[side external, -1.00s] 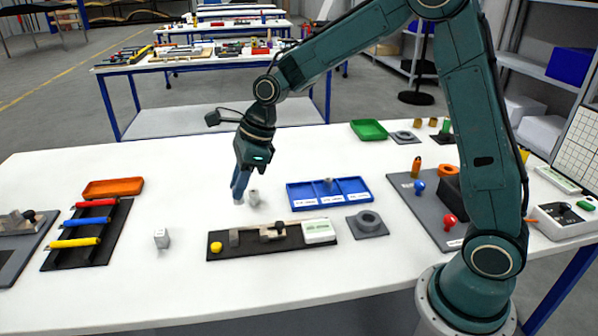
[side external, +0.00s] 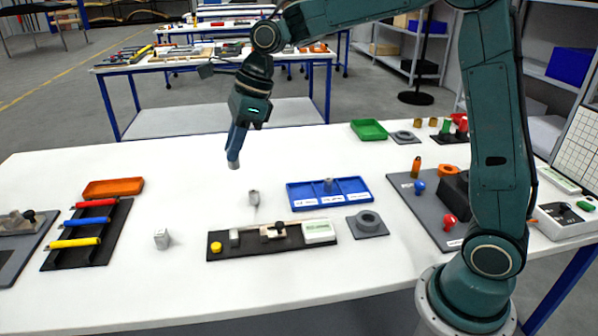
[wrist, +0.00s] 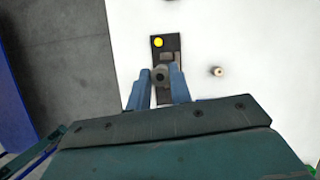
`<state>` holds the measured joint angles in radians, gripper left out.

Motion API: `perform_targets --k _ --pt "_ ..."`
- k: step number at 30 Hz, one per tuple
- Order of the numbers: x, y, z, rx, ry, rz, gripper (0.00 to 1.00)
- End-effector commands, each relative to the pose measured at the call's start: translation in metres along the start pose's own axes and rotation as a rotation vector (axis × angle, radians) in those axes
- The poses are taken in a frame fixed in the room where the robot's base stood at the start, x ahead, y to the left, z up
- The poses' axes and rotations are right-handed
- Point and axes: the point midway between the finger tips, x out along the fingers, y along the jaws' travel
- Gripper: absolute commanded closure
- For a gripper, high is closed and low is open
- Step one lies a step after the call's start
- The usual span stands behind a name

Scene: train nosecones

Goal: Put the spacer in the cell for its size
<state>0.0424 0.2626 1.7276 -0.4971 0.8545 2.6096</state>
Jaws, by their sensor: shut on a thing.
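My gripper (side external: 234,158) is raised above the white table, shut on a small grey spacer (side external: 234,165) whose lower end shows below the fingertips. In the wrist view the spacer's round end (wrist: 160,74) shows between the two blue fingers. The blue tray (side external: 300,208) has three cells in a row with white labels, too small to read. Another grey spacer (side external: 254,197) stands upright on the table left of the tray, and also shows in the wrist view (wrist: 217,71).
A black measuring board (side external: 262,246) with a yellow knob (side external: 216,247) and white display (side external: 319,231) lies in front of the tray. A grey ring on a plate (side external: 367,223) is beside it.

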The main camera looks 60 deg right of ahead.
Motion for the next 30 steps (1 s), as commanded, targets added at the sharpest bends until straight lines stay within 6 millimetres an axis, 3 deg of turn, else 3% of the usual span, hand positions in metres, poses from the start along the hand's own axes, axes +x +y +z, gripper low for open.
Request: perform_targets --k 11,17,23,30 --pt "-0.001 -0.003 -0.003 0.001 0.000 0.000 1.00" --pt "-0.006 -0.021 -0.015 0.006 0.000 0.001 1.00" --pt "-0.018 -0.052 -0.043 0.011 -0.001 0.002 1.00" --pt "-0.038 -0.093 -0.093 0.012 -0.001 0.003 1.00"
